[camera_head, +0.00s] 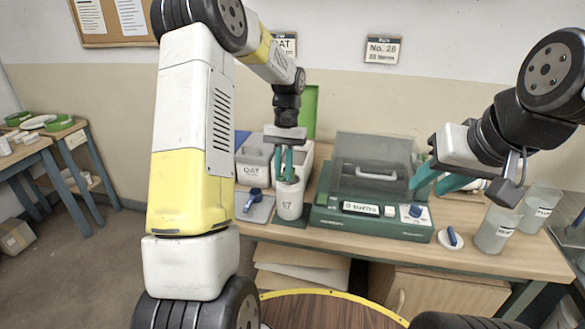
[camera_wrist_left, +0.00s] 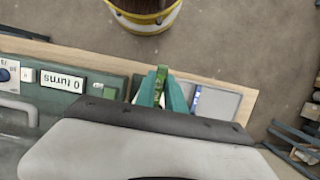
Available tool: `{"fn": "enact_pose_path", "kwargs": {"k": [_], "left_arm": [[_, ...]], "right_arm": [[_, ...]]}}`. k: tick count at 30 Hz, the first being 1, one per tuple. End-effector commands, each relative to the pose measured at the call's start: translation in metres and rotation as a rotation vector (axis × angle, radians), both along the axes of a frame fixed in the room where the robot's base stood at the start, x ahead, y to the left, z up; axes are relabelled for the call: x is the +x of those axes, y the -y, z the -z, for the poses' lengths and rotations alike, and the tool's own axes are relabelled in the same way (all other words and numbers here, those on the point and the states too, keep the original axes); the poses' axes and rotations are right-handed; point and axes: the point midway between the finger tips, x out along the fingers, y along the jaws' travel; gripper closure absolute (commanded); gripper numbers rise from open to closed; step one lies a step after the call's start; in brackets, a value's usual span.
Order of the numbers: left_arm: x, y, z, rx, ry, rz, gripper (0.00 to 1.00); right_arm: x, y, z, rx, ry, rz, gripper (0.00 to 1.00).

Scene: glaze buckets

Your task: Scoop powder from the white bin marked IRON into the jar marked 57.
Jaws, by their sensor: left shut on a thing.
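The white jar marked 57 (camera_head: 290,203) stands upright on the bench, left of the green machine. My left gripper (camera_head: 287,168) is directly above its mouth, fingers pointing down. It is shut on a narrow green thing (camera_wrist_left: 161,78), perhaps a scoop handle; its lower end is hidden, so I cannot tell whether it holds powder. A white bin (camera_head: 252,170) with a label like OAT stands behind the jar to the left. Another white bin shows partly behind my gripper; no IRON mark is readable. My right gripper (camera_head: 438,180) is open and empty beside the machine's right side.
The green machine (camera_head: 372,218) with a clear lid and a 0 turns display fills the bench middle. A grey plate with a blue thing (camera_head: 253,199) lies left of the jar. Clear labelled jars (camera_head: 496,230) and a white disc with a blue handle (camera_head: 450,240) are at right.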

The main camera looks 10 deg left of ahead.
Motion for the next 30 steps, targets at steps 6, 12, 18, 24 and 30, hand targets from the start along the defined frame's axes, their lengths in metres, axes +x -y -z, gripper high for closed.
{"fn": "enact_pose_path", "kwargs": {"k": [6, 12, 18, 24, 30], "left_arm": [[0.008, 0.000, -0.010, 0.005, -0.138, 0.000, 1.00], [0.011, 0.001, -0.019, 0.008, -0.238, 0.000, 1.00], [0.012, 0.001, -0.023, 0.008, -0.284, 0.001, 1.00], [0.012, 0.000, -0.024, 0.010, -0.292, 0.000, 1.00], [0.012, 0.000, -0.024, 0.010, -0.291, 0.000, 1.00]], "right_arm": [[0.000, 0.000, 0.000, 0.000, 0.000, 0.000, 0.68], [0.000, 0.000, 0.000, 0.000, 0.000, 0.000, 0.68], [0.000, 0.000, 0.000, 0.000, 0.000, 0.000, 0.68], [0.000, 0.000, 0.000, 0.000, 0.000, 0.000, 0.68], [0.000, 0.000, 0.000, 0.000, 0.000, 0.000, 0.68]]}}
